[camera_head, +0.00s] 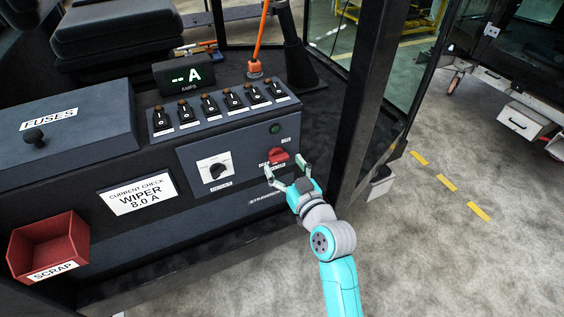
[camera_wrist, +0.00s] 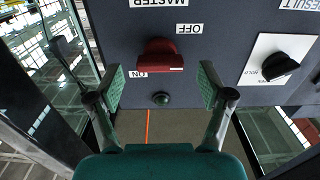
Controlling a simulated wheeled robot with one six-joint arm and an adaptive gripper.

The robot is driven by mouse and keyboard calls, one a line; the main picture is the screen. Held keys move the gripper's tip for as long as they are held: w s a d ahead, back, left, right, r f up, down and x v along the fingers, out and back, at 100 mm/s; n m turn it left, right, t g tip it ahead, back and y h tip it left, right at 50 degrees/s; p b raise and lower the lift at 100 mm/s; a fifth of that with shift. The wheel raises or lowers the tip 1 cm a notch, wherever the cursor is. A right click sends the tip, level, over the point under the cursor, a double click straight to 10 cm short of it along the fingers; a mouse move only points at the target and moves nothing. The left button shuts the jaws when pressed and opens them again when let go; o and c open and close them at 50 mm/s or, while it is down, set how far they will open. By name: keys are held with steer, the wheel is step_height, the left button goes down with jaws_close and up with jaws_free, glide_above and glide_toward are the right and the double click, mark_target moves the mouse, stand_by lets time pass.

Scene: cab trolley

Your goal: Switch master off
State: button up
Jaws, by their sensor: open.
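The red master knob (camera_head: 278,156) sits on the right of the dark front panel. In the upside-down wrist view the knob (camera_wrist: 160,56) lies between my fingers, with a MASTER label (camera_wrist: 164,3), an OFF label (camera_wrist: 189,28) and an ON label (camera_wrist: 138,74) around it. A pale mark shows near the knob's right end; I cannot tell its setting surely. My gripper (camera_head: 286,167) is open, one finger on each side of the knob. In the wrist view, gaps show between the knob and the fingers of my gripper (camera_wrist: 162,82).
A small green lamp (camera_head: 275,128) is beside the knob. A black selector (camera_head: 218,171) on a white plate is to the left. A row of rocker switches (camera_head: 231,102), an amps display (camera_head: 185,76) and a red scrap bin (camera_head: 50,245) stand around. A dark post (camera_head: 365,100) rises close on the right.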

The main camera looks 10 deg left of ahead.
steer(key=v, duration=1)
steer(key=s+d+f+m+h, duration=0.55)
steer(key=s+d+f, duration=0.7)
steer(key=s, duration=0.45)
steer(key=s+d+r+h, duration=0.1)
steer(key=s+d, duration=0.1)
steer(key=s, duration=0.5)
steer(key=s+d+r+m+h, duration=0.1)
steer(key=s+d+h, duration=0.1)
steer(key=s, duration=0.6)
steer(key=s+d+r+h, duration=0.1)
steer(key=s+d, duration=0.2)
steer(key=s, duration=0.5)
steer(key=shift+d+r, duration=0.2)
steer(key=shift+r, duration=0.1)
steer(key=shift+m+h, duration=0.25)
